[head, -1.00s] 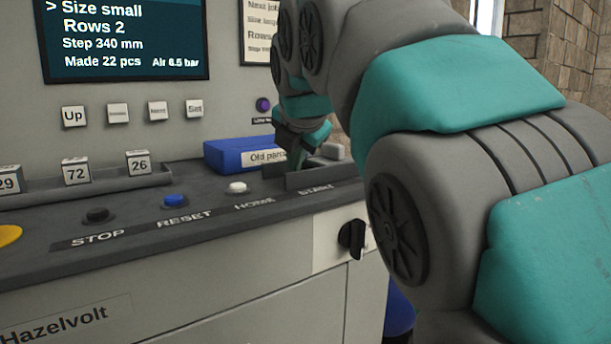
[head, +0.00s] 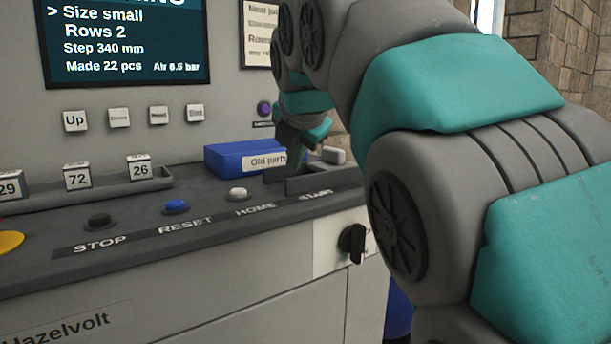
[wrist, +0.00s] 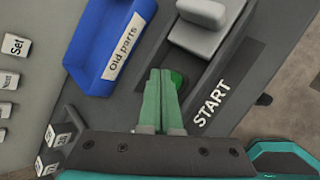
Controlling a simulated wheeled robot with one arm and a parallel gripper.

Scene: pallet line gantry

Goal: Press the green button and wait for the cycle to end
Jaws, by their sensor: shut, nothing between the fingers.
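The green button (wrist: 177,78) shows in the wrist view beside the START label (wrist: 211,102), partly hidden by my fingers. My gripper (wrist: 160,72) is shut and empty, with its green fingertips right beside the button in the picture. I cannot tell whether they touch it. In the head view my gripper (head: 301,158) is above the START end of the console, and the button is hidden there. The screen (head: 125,40) reads Size small, Rows 2, Step 340 mm, Made 22 pcs. Its heading is cut off, ending in letters like "NING".
A grey block (wrist: 200,14) stands beyond the button. The blue Old parts bin (head: 228,157) is left of my gripper. The black STOP (head: 98,220), blue RESET (head: 176,206) and white HOME (head: 237,193) buttons line the console front. A black knob (head: 352,243) protrudes below.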

